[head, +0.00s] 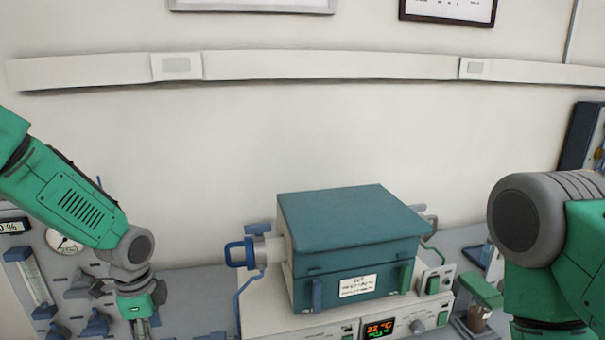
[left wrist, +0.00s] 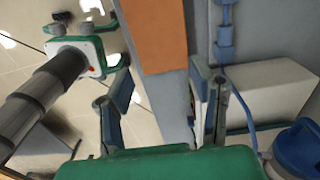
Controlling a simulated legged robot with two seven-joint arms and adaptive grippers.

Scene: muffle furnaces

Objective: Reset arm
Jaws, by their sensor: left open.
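My left arm comes in from the left in the head view, with the left gripper (head: 141,328) pointing down at the bottom edge, left of the furnace and apart from it. Its fingertips are cut off there. In the left wrist view the left gripper (left wrist: 168,90) has its two fingers spread wide with nothing between them. My right arm (head: 545,235) is bent at the right edge of the head view; its gripper is out of view. The muffle furnace (head: 350,235), a teal box with a white label on its front, stands between the arms.
The furnace base has a lit display (head: 380,328) reading 22 °C. A blue handle (head: 238,253) sticks out at the furnace's left. A panel with a gauge (head: 65,241) is behind my left arm. A grey bench strip (head: 195,290) left of the furnace looks clear.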

